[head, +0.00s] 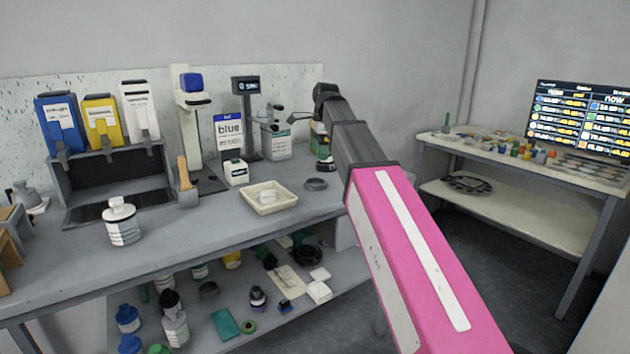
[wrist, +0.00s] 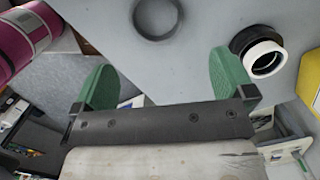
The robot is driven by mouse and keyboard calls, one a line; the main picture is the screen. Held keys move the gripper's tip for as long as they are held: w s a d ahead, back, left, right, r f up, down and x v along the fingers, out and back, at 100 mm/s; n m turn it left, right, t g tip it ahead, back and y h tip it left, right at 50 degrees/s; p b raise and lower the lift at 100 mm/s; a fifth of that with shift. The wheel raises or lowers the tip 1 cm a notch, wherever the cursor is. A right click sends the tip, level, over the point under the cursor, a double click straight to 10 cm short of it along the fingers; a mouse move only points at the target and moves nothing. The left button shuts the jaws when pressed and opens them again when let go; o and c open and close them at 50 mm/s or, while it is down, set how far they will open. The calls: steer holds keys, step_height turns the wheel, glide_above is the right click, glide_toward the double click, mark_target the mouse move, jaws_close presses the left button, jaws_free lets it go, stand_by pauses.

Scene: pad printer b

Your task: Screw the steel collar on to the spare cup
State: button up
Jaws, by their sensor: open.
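A dark grey ring, which looks like the steel collar (head: 316,184), lies flat on the bench right of the white tray. It also shows in the wrist view (wrist: 138,30), at the top middle. A round black cup with a white ring, likely the spare cup (wrist: 238,42), stands at upper right in the wrist view, close beside the right finger. In the head view the cup (head: 324,165) appears just behind the collar, beside my arm. My gripper (wrist: 162,78) has green fingers spread wide apart with nothing between them. In the head view my arm largely hides it.
The white tray (head: 286,205) holds a round white item. A small white box (head: 236,172), a blue-labelled container (head: 228,135) and a wooden-handled tool (head: 187,190) stand behind and left. A white bottle (head: 122,225) stands farther left. The bench front is clear around the collar.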

glide_above(315, 179)
steer(key=s, duration=0.3)
steer(key=f, duration=0.5)
steer(key=shift+w+d+f, duration=0.1)
steer(key=shift+d+f, duration=0.15)
steer(key=shift+d, duration=0.1)
steer(key=shift+s+a+f, duration=0.15)
steer(key=shift+f, duration=1.15)
steer(key=shift+s+a+f, duration=0.15)
steer(key=shift+f, duration=1.1)
steer(key=c, duration=0.8)
